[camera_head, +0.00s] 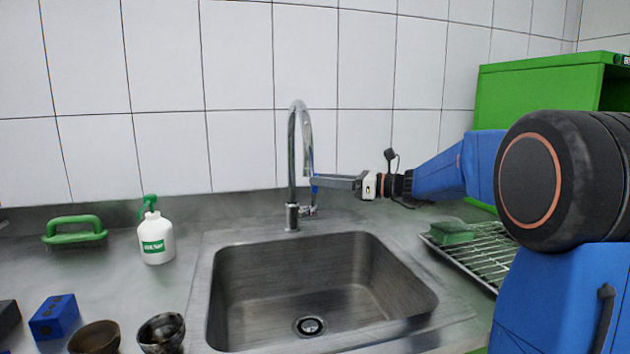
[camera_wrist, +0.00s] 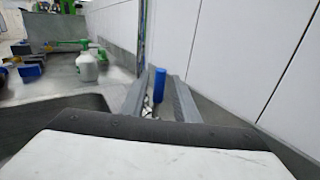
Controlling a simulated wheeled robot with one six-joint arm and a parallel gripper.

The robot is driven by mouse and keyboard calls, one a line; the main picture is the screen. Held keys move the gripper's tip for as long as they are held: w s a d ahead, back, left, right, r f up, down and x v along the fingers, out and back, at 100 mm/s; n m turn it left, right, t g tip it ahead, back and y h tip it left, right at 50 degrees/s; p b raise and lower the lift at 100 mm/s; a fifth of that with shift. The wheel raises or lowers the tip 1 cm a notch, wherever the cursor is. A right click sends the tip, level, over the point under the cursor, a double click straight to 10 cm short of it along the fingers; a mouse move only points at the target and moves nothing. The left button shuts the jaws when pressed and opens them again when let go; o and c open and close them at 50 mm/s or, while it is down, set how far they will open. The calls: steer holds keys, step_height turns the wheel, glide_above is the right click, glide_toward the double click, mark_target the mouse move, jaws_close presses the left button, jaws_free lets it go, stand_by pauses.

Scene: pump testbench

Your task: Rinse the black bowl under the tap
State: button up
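Two dark bowls stand on the counter at the lower left of the head view: a brownish one (camera_head: 95,338) and a blacker one (camera_head: 162,333) to its right. The chrome tap (camera_head: 293,160) rises behind the sink (camera_head: 222,290), and I see no water running from it. My gripper (camera_head: 314,181) reaches in from the right to the tap, at its blue lever (camera_head: 315,188). In the wrist view, my gripper's two grey fingers (camera_wrist: 160,80) are apart, with the blue lever (camera_wrist: 159,86) between them. I cannot tell whether either finger touches it. The gripper holds no bowl.
A white soap bottle (camera_head: 155,238) and a green-handled brush (camera_head: 75,230) stand left of the sink. A blue block (camera_head: 54,317) lies by the bowls. A wire rack (camera_head: 485,262) with a green sponge (camera_head: 452,232) is at right. The sink basin is empty.

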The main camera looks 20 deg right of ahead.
steer(key=shift+x, duration=1.35)
jaws_close()
stand_by(0.5)
